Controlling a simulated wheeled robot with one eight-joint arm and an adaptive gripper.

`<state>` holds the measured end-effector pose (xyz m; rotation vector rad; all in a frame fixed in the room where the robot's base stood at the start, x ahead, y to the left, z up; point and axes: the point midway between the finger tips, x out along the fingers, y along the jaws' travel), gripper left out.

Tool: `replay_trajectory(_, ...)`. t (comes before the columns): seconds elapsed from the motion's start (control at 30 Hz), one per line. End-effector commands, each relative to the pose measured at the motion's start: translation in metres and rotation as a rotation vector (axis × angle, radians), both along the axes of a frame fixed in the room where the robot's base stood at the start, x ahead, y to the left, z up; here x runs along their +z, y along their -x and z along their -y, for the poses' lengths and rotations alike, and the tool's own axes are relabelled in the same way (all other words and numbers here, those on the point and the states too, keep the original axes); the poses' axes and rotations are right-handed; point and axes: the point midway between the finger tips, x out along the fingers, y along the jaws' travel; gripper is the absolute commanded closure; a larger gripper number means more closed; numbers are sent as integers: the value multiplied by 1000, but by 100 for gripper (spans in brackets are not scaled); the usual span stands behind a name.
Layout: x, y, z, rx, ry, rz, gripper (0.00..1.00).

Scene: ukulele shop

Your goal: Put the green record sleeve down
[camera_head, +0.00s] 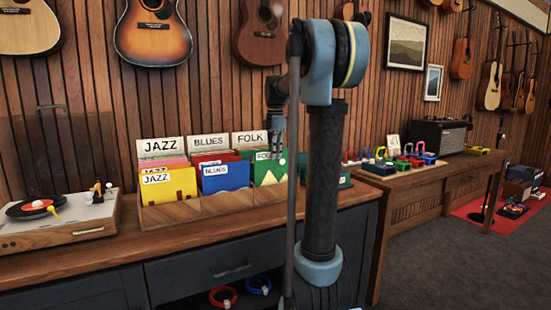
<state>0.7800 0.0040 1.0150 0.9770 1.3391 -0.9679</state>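A green record sleeve (267,173) with a FOLK label and a yellow peak pattern stands upright in the right-hand section of a wooden record crate (200,207). A FOLK divider card (249,139) rises behind it. My gripper (276,152) points down at the top right of this sleeve and overlaps its label in the picture. I cannot tell whether the fingers touch or grip the sleeve. My arm hides part of what is to the right of it.
A turntable (60,218) stands left on the wooden counter (100,255). The counter strip before the crate is clear. A table (440,168) with an amplifier (440,136) stands right.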

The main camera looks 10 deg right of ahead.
Motion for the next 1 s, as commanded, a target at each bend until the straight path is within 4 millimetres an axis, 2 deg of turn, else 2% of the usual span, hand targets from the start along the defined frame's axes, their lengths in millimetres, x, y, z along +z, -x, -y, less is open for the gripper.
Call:
replay_trajectory(0.1,-10,0,0,0,0,0,100)
replay_trajectory(0.93,-22,0,1,-1,0,0,100)
replay_trajectory(1.0,-22,0,1,-2,0,0,83)
